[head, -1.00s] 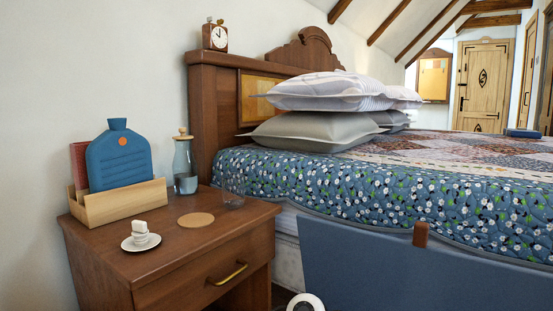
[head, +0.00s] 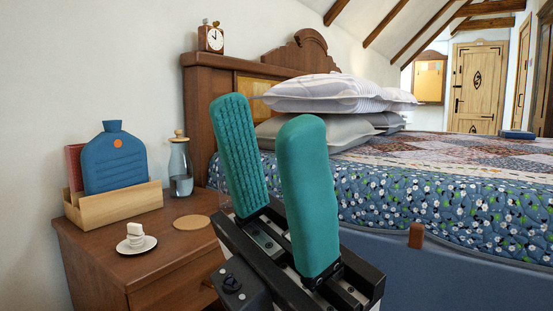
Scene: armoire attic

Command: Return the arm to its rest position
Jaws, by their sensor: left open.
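My left gripper (head: 270,150) rises in the middle of the head view, with two teal padded fingers pointing up. The fingers are apart, and nothing is between them. It is in front of the bed and to the right of the nightstand top, hiding the nightstand's right end and part of the bedding. My right gripper is not in the head view.
The wooden nightstand (head: 110,262) holds a wooden box (head: 118,207) with a blue bottle-shaped object (head: 115,160), a carafe (head: 181,172), a coaster (head: 192,222) and a saucer (head: 150,244). The bed (head: 450,195) with pillows (head: 325,95) fills the right. A clock (head: 211,38) stands on the headboard.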

